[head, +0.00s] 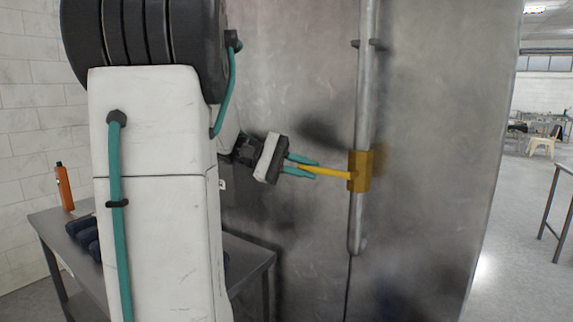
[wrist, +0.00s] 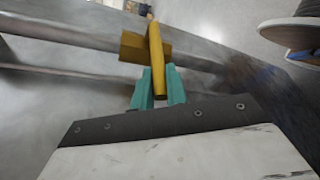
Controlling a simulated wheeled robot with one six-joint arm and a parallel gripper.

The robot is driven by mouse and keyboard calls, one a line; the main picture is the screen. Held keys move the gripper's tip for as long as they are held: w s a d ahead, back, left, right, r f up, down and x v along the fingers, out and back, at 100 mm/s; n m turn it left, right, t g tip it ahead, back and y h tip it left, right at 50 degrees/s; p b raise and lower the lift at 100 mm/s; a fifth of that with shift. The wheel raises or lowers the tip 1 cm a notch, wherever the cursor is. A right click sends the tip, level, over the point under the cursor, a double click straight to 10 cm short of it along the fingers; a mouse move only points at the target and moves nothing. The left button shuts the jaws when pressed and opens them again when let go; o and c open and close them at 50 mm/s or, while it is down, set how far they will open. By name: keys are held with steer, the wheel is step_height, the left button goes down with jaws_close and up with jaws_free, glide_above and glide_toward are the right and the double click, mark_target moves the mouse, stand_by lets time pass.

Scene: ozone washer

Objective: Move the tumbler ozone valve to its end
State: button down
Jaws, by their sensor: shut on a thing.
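The yellow valve (head: 359,171) sits on a vertical metal pipe (head: 366,85) in front of the metal washer wall. Its yellow lever (head: 328,173) sticks out to the left, roughly level. My gripper (head: 309,168) has its teal fingers shut on the lever's outer end. In the wrist view, the lever (wrist: 158,65) runs between my two teal fingertips (wrist: 160,83), with the valve body (wrist: 132,47) behind it on the pipe. The exact finger contact is small in the head view.
A metal table (head: 245,258) with dark items and an orange bottle (head: 64,187) stands at the lower left. The washer's metal wall (head: 440,130) lies close behind the pipe. Open floor (head: 515,240) and another table (head: 560,200) are at the right.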

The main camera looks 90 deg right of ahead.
steer(key=shift+f, duration=0.15)
steer(key=c, duration=1.4)
jaws_free()
steer(key=v, duration=0.7)
steer(key=shift+w, duration=0.35)
